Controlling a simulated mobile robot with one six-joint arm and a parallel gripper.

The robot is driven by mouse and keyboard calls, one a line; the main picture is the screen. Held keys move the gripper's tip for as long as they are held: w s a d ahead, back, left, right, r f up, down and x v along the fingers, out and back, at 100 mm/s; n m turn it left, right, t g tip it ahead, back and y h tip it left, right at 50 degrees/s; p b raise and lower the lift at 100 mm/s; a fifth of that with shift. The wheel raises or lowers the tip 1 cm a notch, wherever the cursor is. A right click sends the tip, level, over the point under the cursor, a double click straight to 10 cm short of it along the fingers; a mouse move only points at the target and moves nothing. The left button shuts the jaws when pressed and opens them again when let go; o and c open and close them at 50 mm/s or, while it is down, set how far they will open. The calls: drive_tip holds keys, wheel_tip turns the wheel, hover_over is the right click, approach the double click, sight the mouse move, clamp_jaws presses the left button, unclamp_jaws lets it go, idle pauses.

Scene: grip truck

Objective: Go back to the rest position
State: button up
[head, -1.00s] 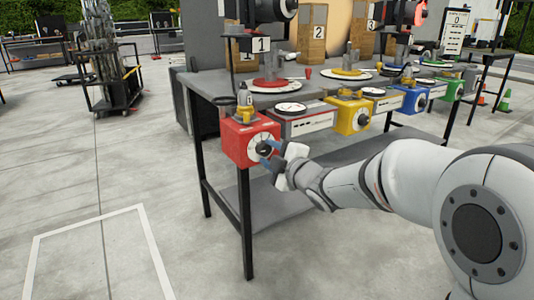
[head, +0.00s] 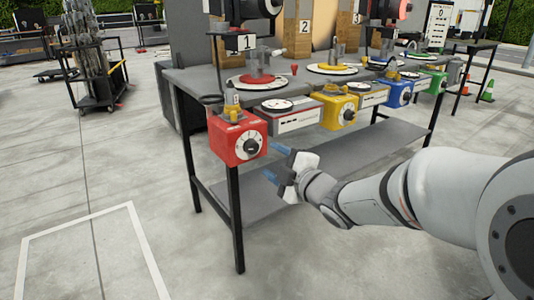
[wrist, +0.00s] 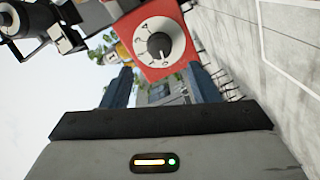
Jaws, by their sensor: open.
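My gripper (head: 275,163) is open and empty, with blue fingertips, just right of and below the red box (head: 225,146) in the head view. The red box has a white dial with a black knob (head: 251,147) and is at the front left corner of the grey table (head: 200,82). In the wrist view the red box (wrist: 184,57) and its black knob (wrist: 159,46) lie beyond the two blue fingers (wrist: 160,90). The fingers are apart from the knob. My arm reaches in from the right.
Yellow (head: 338,112), blue (head: 398,93) and green (head: 438,81) boxes with knobs line the table's front edge. A lower shelf (head: 270,205) lies under the tabletop. A loaded cart (head: 95,85) stands at the back left. The floor at front left is clear.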

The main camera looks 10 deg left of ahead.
drive_tip(key=shift+s+d, duration=0.15)
drive_tip(key=shift+d, duration=0.05)
drive_tip(key=s+d+r+m+h+p, duration=0.2)
drive_tip(key=d+r+m+h+p, duration=0.45)
drive_tip(key=d+p, duration=0.35)
drive_tip(key=s+d+r+m+h+p, duration=0.1)
drive_tip(key=d+r+m+h+p, duration=0.4)
drive_tip(key=d+r+m+p, duration=0.4)
drive_tip(key=s+d+r+m+g+h+p, duration=0.1)
drive_tip(key=s+d+r+m+g+p, duration=0.3)
drive_tip(key=s+p, duration=0.4)
drive_tip(key=s+d+r+m+g+h+p, duration=0.1)
drive_tip(key=s+d+r+m+g+p, duration=0.3)
drive_tip(key=s+p, duration=0.5)
drive_tip(key=shift+s+d+r+g+p, duration=0.3)
drive_tip(key=shift+s+d+r, duration=0.2)
drive_tip(key=shift+s+r, duration=0.6)
